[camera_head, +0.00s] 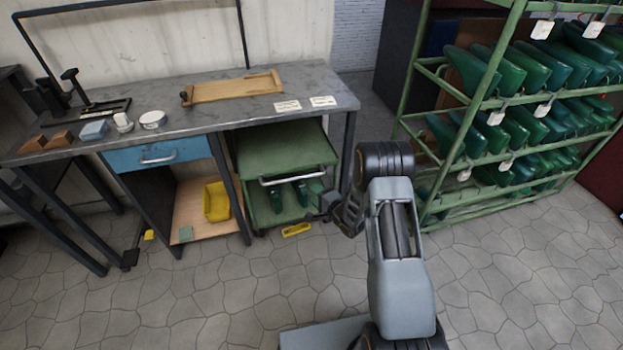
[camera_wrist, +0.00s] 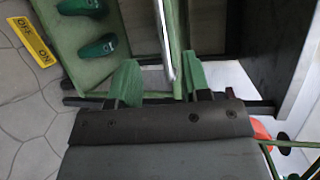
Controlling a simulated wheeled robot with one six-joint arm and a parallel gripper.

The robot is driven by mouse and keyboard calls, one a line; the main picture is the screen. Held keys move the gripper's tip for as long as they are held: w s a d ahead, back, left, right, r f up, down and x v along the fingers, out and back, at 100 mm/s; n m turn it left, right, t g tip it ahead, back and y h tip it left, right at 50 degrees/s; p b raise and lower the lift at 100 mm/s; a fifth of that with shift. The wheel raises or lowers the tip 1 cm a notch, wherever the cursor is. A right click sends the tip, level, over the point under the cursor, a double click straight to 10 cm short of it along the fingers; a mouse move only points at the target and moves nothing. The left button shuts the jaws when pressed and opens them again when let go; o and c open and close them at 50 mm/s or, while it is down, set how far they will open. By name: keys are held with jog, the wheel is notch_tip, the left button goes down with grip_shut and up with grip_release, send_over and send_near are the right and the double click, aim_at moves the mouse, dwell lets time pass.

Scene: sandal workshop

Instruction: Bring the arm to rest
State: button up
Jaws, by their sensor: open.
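My arm (camera_head: 400,270) is raised in the head view, its grey link upright and its wrist bent down to the left. My gripper (camera_head: 325,204) is near the front right corner of the green trolley (camera_head: 285,148). In the wrist view my gripper (camera_wrist: 160,65) is open, its two green-faced fingers apart. Nothing is held between them. The trolley's metal handle (camera_wrist: 163,40) shows beyond the fingers; I cannot tell how close it is.
The trolley stands under the grey workbench (camera_head: 225,112); its lower shelf holds green shoe lasts (camera_head: 276,198). A yellow ON/OFF label (camera_head: 297,229) is at its foot. A green rack (camera_head: 400,122) of lasts stands right. The tiled floor (camera_head: 190,300) is clear in front.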

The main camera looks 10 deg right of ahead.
jog(key=shift+r, duration=0.1)
jog(key=s+d+r+n+g+h+p, duration=0.15)
jog(key=r+p, duration=0.35)
jog(key=r, duration=0.6)
jog(key=s+d+r+n+g+h+p, duration=0.1)
jog(key=s+d+r+n+h+p, duration=0.15)
jog(key=r+p, duration=0.6)
jog(key=s+d+r+n+g+h+p, duration=0.1)
jog(key=s+r+n+g+h+p, duration=0.15)
jog(key=r, duration=1.05)
jog(key=s+a+r+n+g+p, duration=0.3)
jog(key=s+r+n+g+p, duration=0.2)
jog(key=s+r+p, duration=0.7)
jog(key=s+r+n, duration=0.2)
jog(key=s+r, duration=0.5)
jog(key=s, duration=0.3)
jog(key=shift+g, duration=0.3)
